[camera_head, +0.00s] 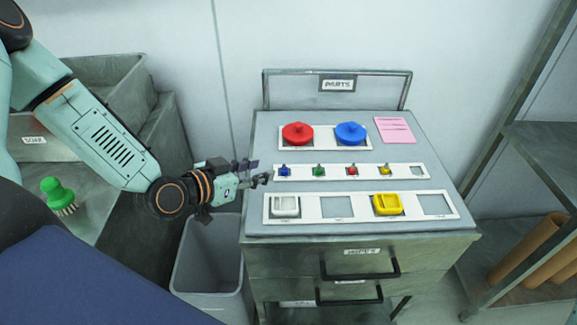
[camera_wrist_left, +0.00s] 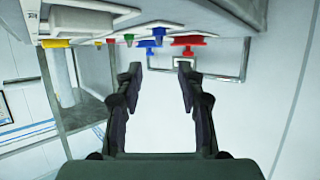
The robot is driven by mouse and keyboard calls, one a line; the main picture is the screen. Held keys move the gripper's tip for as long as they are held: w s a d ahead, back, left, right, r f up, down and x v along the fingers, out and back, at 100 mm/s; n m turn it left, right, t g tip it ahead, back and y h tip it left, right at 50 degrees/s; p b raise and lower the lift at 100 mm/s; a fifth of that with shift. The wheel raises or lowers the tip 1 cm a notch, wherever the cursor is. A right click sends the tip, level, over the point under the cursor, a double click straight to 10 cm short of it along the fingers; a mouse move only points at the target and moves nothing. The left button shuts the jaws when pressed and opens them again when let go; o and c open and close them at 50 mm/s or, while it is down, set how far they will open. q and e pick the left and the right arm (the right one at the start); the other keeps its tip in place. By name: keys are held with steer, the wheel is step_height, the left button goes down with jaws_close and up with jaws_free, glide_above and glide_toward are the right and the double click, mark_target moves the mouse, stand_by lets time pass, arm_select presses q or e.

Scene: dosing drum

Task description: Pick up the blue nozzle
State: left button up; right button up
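The small blue nozzle (camera_head: 285,171) stands at the left end of a white strip (camera_head: 335,172) on the sloping parts board. In the left wrist view, which is upside down, the blue nozzle (camera_wrist_left: 158,32) shows beyond the fingertips, near the gap between them. My left gripper (camera_head: 261,173) is just left of the blue nozzle, apart from it. In the left wrist view my left gripper (camera_wrist_left: 158,70) has its two fingers spread with nothing between them. My right gripper is in neither view.
Green (camera_head: 318,171), red (camera_head: 351,170) and yellow (camera_head: 385,171) nozzles share the strip. Red (camera_head: 297,133) and blue (camera_head: 351,133) lids are behind; white (camera_head: 285,205) and yellow (camera_head: 387,204) pieces are in front. A grey bin (camera_head: 208,270) stands below my left wrist.

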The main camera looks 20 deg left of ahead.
mark_target(284, 166)
arm_select(q)
steer(key=shift+w+f, duration=0.15)
steer(key=shift+f, duration=0.05)
steer(key=b+x, duration=0.1)
steer(key=x, duration=0.2)
steer(key=shift+w+d+f, duration=0.1)
steer(key=shift+w, duration=0.05)
steer(key=shift+s+b, duration=0.2)
steer(key=shift+b, duration=0.4)
steer(key=shift+w+f, duration=0.2)
steer(key=b+x, duration=0.1)
steer(key=x, duration=0.3)
steer(key=shift+w+d, duration=0.1)
steer(key=shift+d, duration=0.05)
steer(key=shift+w+f, duration=0.1)
steer(key=shift+w, duration=0.05)
steer(key=shift+s+r, duration=0.3)
steer(key=shift+s, duration=0.15)
steer(key=shift+w+f, duration=0.2)
steer(key=shift+w, duration=0.25)
steer(key=shift+c, duration=1.1)
steer(key=shift+s+r, duration=0.1)
steer(key=shift+s, duration=0.2)
steer(key=c, duration=0.5)
jaws_close()
steer(key=shift+w, duration=0.15)
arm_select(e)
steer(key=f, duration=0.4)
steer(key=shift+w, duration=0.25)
